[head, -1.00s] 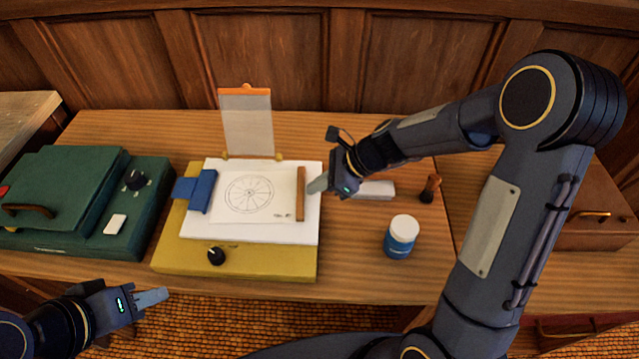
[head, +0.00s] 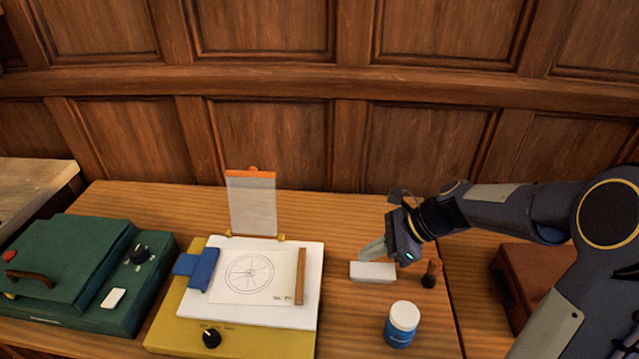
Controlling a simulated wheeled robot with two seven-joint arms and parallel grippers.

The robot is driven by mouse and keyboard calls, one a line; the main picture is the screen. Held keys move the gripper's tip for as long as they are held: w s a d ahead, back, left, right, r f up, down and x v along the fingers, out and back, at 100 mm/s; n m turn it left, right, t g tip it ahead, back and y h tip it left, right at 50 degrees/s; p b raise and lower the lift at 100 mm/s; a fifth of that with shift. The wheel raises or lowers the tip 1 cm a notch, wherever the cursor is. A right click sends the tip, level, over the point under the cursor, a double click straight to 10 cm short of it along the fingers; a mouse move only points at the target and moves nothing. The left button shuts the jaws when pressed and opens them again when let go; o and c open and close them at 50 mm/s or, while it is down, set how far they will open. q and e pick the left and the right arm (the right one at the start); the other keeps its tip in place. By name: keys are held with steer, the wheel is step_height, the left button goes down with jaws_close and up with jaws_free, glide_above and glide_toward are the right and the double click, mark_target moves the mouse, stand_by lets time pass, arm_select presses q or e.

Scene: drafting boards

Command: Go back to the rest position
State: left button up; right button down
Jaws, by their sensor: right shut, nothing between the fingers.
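My right gripper (head: 373,250) is shut and empty. It hangs above the table, in front of or over a white block (head: 373,272), with its arm coming in from the right. My left gripper is out of the head view. The yellow drafting board (head: 235,343) stands left of the right gripper, apart from it. A sheet with a wheel drawing (head: 249,276) lies on its white top, between a blue clip (head: 197,268) and a brown wooden bar (head: 301,276).
A white-capped blue jar (head: 402,325) and a small dark stamp-like thing (head: 431,273) stand near the right gripper. A green case (head: 72,262) is at the left. An upright orange-topped panel (head: 252,203) stands behind the board. A brown box (head: 527,275) is at the right.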

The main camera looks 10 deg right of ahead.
steer(key=s+r+n+t+h, duration=0.1)
steer(key=s+r+n+h, duration=0.1)
steer(key=s+n, duration=0.8)
steer(key=s+r+n+t+h, duration=0.2)
steer(key=s+n, duration=0.7)
steer(key=s, duration=0.2)
steer(key=shift+d+r+n+h, duration=0.3)
steer(key=shift+n+h, duration=0.1)
